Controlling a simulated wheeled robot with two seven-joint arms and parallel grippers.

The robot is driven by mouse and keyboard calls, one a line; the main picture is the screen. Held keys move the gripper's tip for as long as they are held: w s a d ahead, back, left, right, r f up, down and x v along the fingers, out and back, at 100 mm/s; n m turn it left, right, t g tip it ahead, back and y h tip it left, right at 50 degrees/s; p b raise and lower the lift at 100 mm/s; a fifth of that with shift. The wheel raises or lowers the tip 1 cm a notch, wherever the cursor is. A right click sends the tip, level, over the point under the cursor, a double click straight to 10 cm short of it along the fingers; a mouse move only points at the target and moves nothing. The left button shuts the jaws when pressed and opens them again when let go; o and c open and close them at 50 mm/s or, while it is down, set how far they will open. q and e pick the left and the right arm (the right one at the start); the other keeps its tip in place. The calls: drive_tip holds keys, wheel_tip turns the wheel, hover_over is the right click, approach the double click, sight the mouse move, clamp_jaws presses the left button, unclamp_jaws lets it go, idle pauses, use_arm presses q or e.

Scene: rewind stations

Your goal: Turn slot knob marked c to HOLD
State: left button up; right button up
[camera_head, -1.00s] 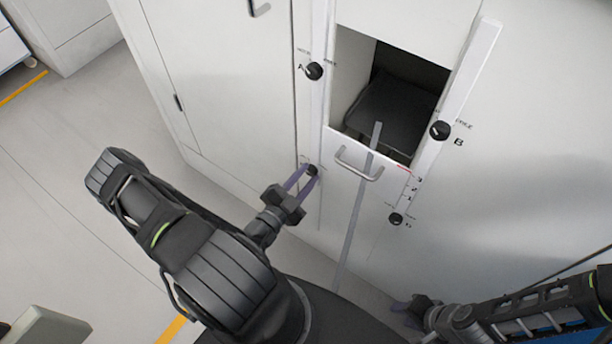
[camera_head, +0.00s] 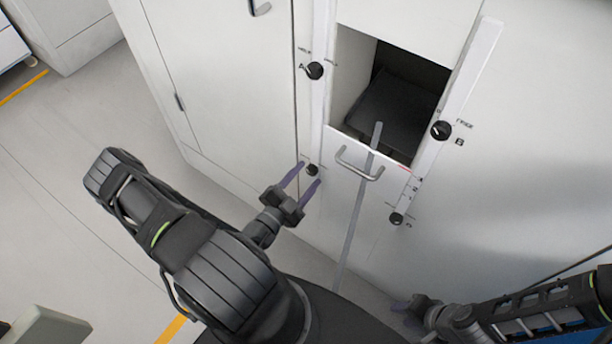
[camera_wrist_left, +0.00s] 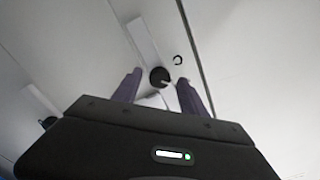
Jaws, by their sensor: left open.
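The black knob (camera_head: 312,169) on the lower left of the white cabinet front sits below the knob marked A. It also shows in the left wrist view (camera_wrist_left: 159,76), beside a dark letter c, with a pale pointer mark toward the picture's lower right. Its position labels are too small or hidden to read. My left gripper (camera_head: 309,174) is open, its purple fingers spread to either side of the knob and apart from it; it also shows in the left wrist view (camera_wrist_left: 161,80). My right gripper (camera_head: 402,308) is low at the right; its jaws are unclear.
Knob A (camera_head: 314,70), knob B (camera_head: 441,130) and another knob (camera_head: 396,219) sit on the cabinet. A handle (camera_head: 359,168) and grey bar (camera_head: 352,215) are right of my left gripper. Open floor (camera_head: 60,200) lies left.

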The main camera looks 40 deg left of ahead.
use_arm(q)
drive_tip(key=s, duration=0.7)
drive_tip(key=shift+s+b, duration=0.15)
drive_tip(key=shift+b, duration=0.15)
